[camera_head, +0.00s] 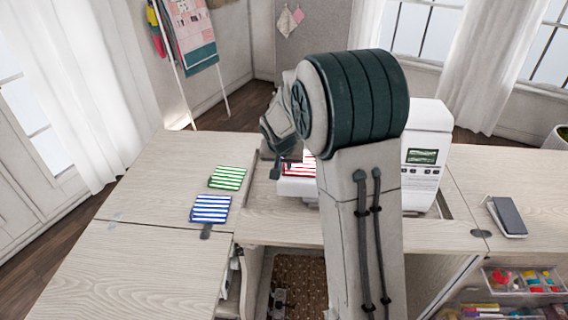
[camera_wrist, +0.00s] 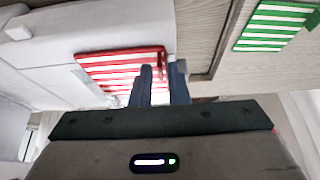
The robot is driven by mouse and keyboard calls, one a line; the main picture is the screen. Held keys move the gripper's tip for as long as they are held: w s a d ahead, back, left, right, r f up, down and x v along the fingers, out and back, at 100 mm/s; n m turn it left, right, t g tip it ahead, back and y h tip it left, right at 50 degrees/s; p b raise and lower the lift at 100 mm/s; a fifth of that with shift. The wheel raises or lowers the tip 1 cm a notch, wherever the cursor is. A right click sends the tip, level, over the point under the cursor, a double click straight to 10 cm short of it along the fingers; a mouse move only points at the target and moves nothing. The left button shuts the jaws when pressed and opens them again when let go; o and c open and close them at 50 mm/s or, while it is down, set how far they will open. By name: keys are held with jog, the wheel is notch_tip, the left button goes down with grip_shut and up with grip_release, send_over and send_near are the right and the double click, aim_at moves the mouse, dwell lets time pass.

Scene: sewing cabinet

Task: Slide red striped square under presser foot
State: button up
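The red and white striped square (camera_wrist: 110,65) lies on the white bed of the sewing machine (camera_wrist: 60,40). In the head view the square (camera_head: 296,168) is partly hidden behind my arm. My gripper (camera_wrist: 162,72) reaches the right end of the square, with a narrow gap between its fingers. The square's red edge shows at the fingertips; whether it is pinched is unclear.
A green striped square (camera_head: 227,177) and a blue striped square (camera_head: 210,209) lie on the wooden cabinet top (camera_head: 160,255) at the left. The green one also shows in the wrist view (camera_wrist: 275,25). A dark phone-like object (camera_head: 508,216) lies at the right, above an open drawer (camera_head: 525,280).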

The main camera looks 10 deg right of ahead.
jog(key=shift+o, duration=1)
jog(key=v, duration=1.3)
jog(key=shift+s+r, duration=0.2)
jog(key=shift+r, duration=0.15)
jog(key=shift+a, duration=0.1)
jog(key=s+n+g+y+p, duration=0.1)
jog(key=s+n+g+p, duration=0.1)
jog(key=s, duration=2.3)
jog(key=shift+s+d+r+n+y+p, duration=0.2)
jog(key=shift+d+n+y+p, duration=0.25)
jog(key=shift+n+p, duration=0.45)
